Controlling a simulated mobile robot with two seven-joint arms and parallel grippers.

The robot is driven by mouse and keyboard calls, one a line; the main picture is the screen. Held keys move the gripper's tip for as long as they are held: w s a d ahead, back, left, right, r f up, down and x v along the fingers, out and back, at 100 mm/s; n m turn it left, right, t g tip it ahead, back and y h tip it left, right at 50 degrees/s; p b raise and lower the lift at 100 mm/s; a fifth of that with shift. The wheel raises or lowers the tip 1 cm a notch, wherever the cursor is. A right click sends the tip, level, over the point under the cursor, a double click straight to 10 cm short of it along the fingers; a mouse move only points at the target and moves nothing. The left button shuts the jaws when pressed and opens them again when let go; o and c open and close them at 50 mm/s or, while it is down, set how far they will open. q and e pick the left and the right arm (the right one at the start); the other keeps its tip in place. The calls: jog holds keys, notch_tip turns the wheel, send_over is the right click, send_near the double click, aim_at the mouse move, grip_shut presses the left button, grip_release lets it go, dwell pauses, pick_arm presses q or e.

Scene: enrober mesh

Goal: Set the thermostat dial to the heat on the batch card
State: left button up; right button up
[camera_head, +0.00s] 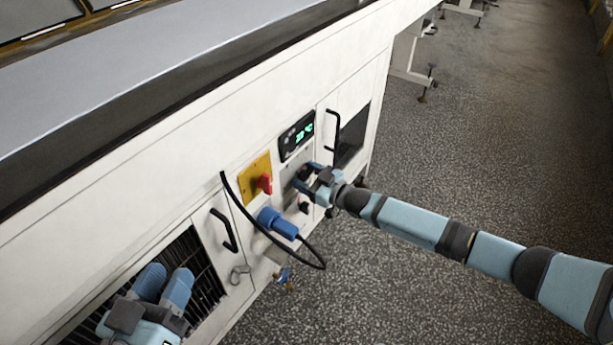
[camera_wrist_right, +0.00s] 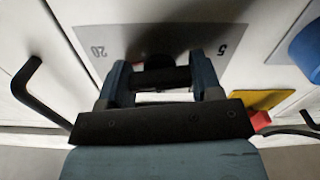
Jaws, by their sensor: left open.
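The thermostat dial (camera_wrist_right: 158,62) is a dark knob on a grey plate (camera_wrist_right: 228,38) in the right wrist view. The numbers 20 and 5 show on the plate. My right gripper (camera_head: 300,180) is at this plate in the head view. Its fingers (camera_wrist_right: 160,78) stand on either side of the dial; whether they touch it I cannot tell. The dial's pointer is hidden. A black display (camera_head: 297,135) above the plate shows green digits, too small to read surely. My left gripper (camera_head: 164,285) is open and empty before a dark grille. No batch card is visible.
Left of the plate is a red switch (camera_head: 264,183) on a yellow panel. Below it is a blue plug (camera_head: 277,223) with a looping black cable. Black door handles (camera_head: 223,230) stick out from the white cabinet. The speckled floor to the right is mostly clear.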

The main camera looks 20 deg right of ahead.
jog(key=shift+c, duration=1.1)
